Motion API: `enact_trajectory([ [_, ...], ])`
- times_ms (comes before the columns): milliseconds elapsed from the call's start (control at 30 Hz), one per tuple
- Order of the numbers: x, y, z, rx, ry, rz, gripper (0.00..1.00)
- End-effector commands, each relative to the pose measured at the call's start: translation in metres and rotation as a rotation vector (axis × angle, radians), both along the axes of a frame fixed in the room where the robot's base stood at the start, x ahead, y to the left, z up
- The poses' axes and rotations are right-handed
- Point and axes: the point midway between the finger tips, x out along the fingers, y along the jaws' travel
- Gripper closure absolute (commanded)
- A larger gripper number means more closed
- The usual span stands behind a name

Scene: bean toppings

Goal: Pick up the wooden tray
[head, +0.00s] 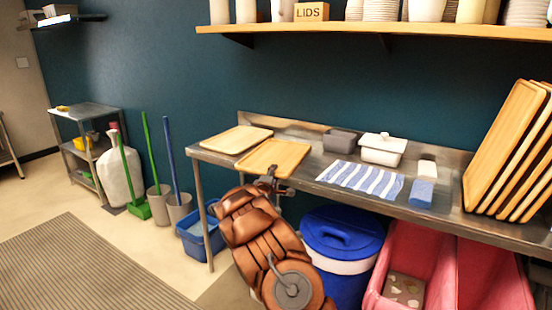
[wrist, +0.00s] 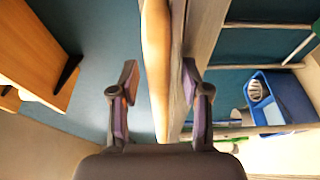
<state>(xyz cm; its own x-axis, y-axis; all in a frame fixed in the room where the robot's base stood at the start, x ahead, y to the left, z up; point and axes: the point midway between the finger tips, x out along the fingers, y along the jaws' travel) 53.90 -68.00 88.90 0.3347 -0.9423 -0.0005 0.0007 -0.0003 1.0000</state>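A wooden tray (head: 273,156) lies flat near the left end of the steel counter (head: 436,212), its front rim at the counter's edge. A paler wooden tray (head: 236,139) lies to its left. My gripper (head: 270,182) is at the near tray's front rim. In the wrist view, my gripper (wrist: 158,82) is open, with the tray's edge (wrist: 155,50) between its fingers. The left finger looks apart from the tray. The right finger lies over the counter side; whether it touches anything is unclear.
Several wooden trays (head: 508,130) lean upright at right. A striped cloth (head: 361,180), a grey container (head: 340,142) and a white container (head: 383,149) are on the counter. Below are a blue bin (head: 343,231) and a blue tub (head: 197,240). A shelf (head: 380,31) hangs above.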

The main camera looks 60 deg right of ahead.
Motion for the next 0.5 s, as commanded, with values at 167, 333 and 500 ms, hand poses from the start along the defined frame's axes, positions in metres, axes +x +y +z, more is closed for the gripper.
enact_trajectory([
  [167,0.0003,0.0002,0.0002,0.0,0.0,0.001,0.75],
  [333,0.0004,0.0004,0.0002,0.0,0.0,0.001,0.93],
  [500,0.0005,0.0004,0.0002,0.0,0.0,0.001,1.0],
])
